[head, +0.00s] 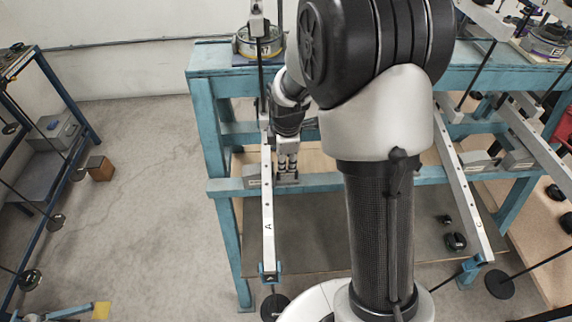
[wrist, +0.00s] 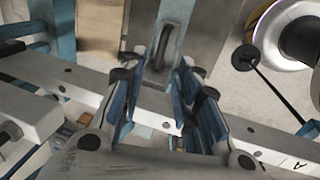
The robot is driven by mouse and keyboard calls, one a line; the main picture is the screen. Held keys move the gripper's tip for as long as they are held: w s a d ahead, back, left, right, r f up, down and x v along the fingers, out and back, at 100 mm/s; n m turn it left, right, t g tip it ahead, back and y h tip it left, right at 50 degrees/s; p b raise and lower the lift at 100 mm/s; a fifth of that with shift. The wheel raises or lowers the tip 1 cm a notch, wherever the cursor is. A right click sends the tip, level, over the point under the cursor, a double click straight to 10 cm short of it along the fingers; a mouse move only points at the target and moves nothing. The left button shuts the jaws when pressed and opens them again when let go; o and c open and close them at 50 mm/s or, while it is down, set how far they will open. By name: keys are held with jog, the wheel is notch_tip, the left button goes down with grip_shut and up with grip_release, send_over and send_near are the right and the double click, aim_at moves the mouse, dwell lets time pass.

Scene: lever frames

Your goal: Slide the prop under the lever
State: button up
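In the wrist view the prop (wrist: 190,25), a grey metal block with a raised loop handle, lies just beyond my fingertips. My gripper (wrist: 165,60) is open, with its two blue-and-black fingers apart on either side of the handle, and a gap shows beside it. Lever A (wrist: 265,142), a pale bar with holes, crosses the view behind the fingers. In the head view lever A (head: 268,215) slopes towards me, and my gripper (head: 287,162) points down just right of it. How far the prop reaches under the lever is unclear.
A blue frame (head: 205,125) carries the levers. Lever C (head: 465,190) is at right, with grey blocks (head: 475,160) near it. A disc weight (head: 275,303) is at the end of lever A. A dark shelf (head: 325,235) lies below; my arm hides the middle.

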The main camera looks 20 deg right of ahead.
notch_tip(320, 180, up, 6)
jog(key=s, duration=0.1)
jog(key=shift+s+a+r, duration=0.15)
jog(key=shift+a+r, duration=0.05)
dwell(0.3)
jog(key=s+a+r+m+t, duration=0.1)
jog(key=s+a+r+m, duration=0.2)
jog(key=s+r+m, duration=0.65)
jog(key=s+a+r+m, duration=0.1)
jog(key=s+m, duration=0.1)
jog(key=s, duration=0.6)
jog(key=s+r+m+t, duration=0.1)
jog(key=s+r+m, duration=0.1)
jog(key=s, duration=0.6)
jog(key=shift+a+r+m+y, duration=0.3)
jog(key=shift+a+m, duration=0.1)
jog(key=shift+m, duration=0.25)
jog(key=shift+f, duration=0.1)
